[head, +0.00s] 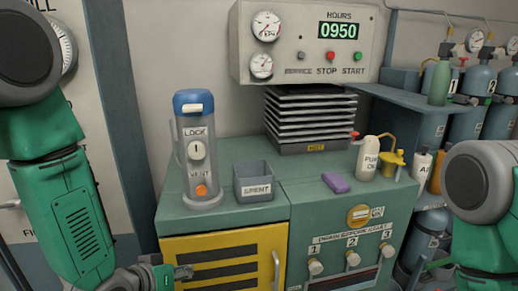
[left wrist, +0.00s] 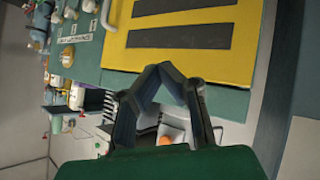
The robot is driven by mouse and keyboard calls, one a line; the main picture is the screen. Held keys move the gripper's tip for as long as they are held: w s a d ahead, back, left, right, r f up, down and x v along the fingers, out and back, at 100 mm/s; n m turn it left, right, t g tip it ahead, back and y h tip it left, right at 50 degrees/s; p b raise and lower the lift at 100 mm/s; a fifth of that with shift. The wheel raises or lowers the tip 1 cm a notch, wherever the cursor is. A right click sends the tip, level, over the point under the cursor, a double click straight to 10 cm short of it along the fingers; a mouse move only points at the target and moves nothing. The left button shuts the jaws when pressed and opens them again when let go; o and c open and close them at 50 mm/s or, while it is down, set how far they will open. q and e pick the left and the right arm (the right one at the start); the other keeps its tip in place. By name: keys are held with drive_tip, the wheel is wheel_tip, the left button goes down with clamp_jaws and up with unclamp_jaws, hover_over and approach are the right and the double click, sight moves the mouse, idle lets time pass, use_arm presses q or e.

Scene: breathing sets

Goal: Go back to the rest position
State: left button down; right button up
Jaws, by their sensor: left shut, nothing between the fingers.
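My left gripper (head: 180,272) is low in the head view, in front of the cabinet with the yellow louvred door (head: 228,262). Its fingers are shut and empty. In the left wrist view the fingertips (left wrist: 165,72) meet in front of the yellow panel (left wrist: 185,25). My right arm (head: 482,185) comes in at the right edge of the head view. Part of what seems to be my right gripper (head: 432,266) shows low there, but its fingers cannot be made out.
On the green bench stand a clear lock canister (head: 198,155) with a blue lid, a grey bin (head: 254,183), black stacked plates (head: 310,115), a purple block (head: 336,183), a white bottle (head: 368,158) and a yellow can (head: 393,165). Gas cylinders (head: 478,90) stand at right.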

use_arm(q)
drive_tip(key=s+a+f+g+y, duration=0.1)
drive_tip(key=s+a+f+g, duration=0.2)
drive_tip(key=s, duration=0.6)
drive_tip(key=s+a+f+g+y, duration=0.1)
drive_tip(key=s+a+f+g, duration=0.1)
drive_tip(key=s+f, duration=0.6)
drive_tip(key=s+a+f+m+g+y, duration=0.1)
drive_tip(key=s+a+f+g+y, duration=0.1)
drive_tip(key=s+f, duration=0.4)
drive_tip(key=s+a+g+p, duration=0.1)
drive_tip(key=s+g, duration=0.1)
drive_tip(key=s, duration=0.3)
drive_tip(key=shift+s+a, duration=0.15)
drive_tip(key=shift+a, duration=0.2)
